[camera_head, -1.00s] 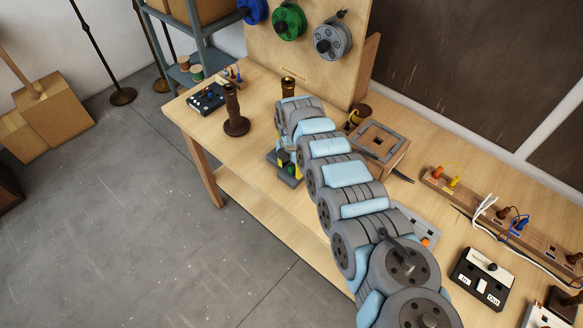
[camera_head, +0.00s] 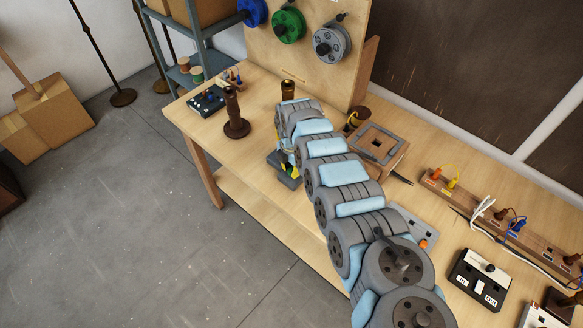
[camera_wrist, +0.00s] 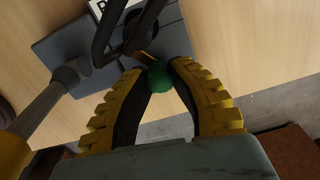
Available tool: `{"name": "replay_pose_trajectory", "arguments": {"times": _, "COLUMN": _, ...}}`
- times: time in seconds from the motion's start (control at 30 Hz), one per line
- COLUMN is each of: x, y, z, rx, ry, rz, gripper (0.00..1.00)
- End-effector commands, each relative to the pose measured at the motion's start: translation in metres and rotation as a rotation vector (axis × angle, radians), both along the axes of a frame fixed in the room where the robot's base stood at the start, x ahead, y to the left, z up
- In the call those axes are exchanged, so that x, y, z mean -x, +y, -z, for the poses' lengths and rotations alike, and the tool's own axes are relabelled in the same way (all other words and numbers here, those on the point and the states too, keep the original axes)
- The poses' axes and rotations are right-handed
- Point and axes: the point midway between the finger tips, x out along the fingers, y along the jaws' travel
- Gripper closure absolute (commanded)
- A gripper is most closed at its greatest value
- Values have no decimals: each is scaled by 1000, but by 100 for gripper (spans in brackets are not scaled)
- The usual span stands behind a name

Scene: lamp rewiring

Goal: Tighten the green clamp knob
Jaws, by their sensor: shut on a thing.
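The green clamp knob (camera_wrist: 159,79) shows in the wrist view as a small round green ball between the tips of my gripper. My gripper (camera_wrist: 157,68) has yellow-and-black ribbed fingers, closed on the knob. The grey clamp block (camera_wrist: 120,45) lies just beyond the fingertips, with dark curved bars and a thin yellow piece close to the knob. In the head view my gripper (camera_head: 288,157) is mostly hidden behind my arm, low at the table's front edge. Part of the grey clamp base (camera_head: 284,171) shows there. The knob itself is hidden in that view.
A dark brown spindle (camera_head: 235,115) stands left of my arm, and another (camera_head: 288,91) behind it. A square wooden box (camera_head: 378,143) is close on the right. A socket rail (camera_head: 500,222) and a black switch box (camera_head: 480,278) lie further right.

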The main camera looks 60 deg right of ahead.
Motion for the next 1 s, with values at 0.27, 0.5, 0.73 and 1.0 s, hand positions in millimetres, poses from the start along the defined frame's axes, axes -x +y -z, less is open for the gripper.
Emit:
{"name": "replay_pose_trajectory", "arguments": {"times": 0.27, "x": -2, "y": 2, "z": -3, "rx": -3, "ry": 2, "rz": 208, "gripper": 100}}
{"name": "replay_pose_trajectory", "arguments": {"times": 0.5, "x": -1, "y": 1, "z": -1, "rx": -2, "ry": 1, "rz": 389, "gripper": 100}}
{"name": "replay_pose_trajectory", "arguments": {"times": 0.73, "x": -1, "y": 1, "z": 0, "rx": -2, "ry": 0, "rz": 509, "gripper": 100}}
{"name": "replay_pose_trajectory", "arguments": {"times": 1.0, "x": -1, "y": 0, "z": 1, "rx": -2, "ry": 0, "rz": 571, "gripper": 100}}
